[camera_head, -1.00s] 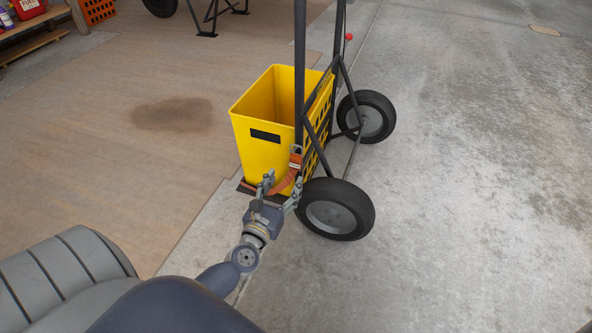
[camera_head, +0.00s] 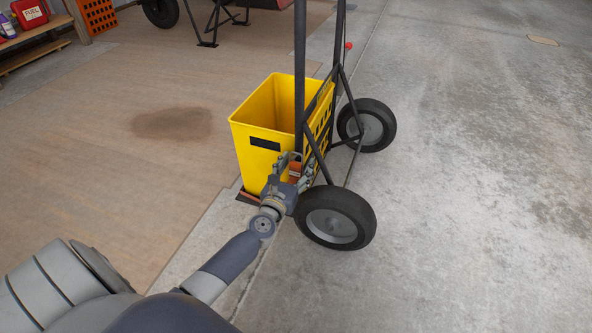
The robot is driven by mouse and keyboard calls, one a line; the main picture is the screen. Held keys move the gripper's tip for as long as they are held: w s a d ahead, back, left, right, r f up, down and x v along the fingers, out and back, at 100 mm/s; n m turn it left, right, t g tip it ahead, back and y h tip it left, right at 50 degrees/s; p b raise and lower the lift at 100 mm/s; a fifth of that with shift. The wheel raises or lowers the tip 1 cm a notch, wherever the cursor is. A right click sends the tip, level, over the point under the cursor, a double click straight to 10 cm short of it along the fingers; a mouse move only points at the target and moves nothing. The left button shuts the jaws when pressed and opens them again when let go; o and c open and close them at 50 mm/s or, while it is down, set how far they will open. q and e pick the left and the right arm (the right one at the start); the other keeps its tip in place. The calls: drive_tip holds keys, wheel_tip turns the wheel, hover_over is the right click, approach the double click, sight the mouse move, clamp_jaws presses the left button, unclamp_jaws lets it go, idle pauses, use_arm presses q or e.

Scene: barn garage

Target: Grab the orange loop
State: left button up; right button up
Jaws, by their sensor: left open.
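The orange loop (camera_head: 295,170) is a strap at the front corner of a yellow bin (camera_head: 252,160), which stands on a dark hand truck (camera_head: 300,70). Only a small patch of the loop shows; my gripper hides most of it. My left gripper (camera_head: 294,166) is open, with its fingers on either side of that visible orange patch. I cannot tell whether the fingers touch the strap. My right gripper is not in view.
The hand truck's near wheel (camera_head: 335,217) is just right of my gripper, and its far wheel (camera_head: 368,125) is behind. A fuel can (camera_head: 30,12) and orange crate (camera_head: 97,14) are at the top left.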

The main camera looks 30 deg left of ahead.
use_arm(q)
drive_tip(key=c, duration=1.2)
drive_tip(key=shift+c, duration=0.3)
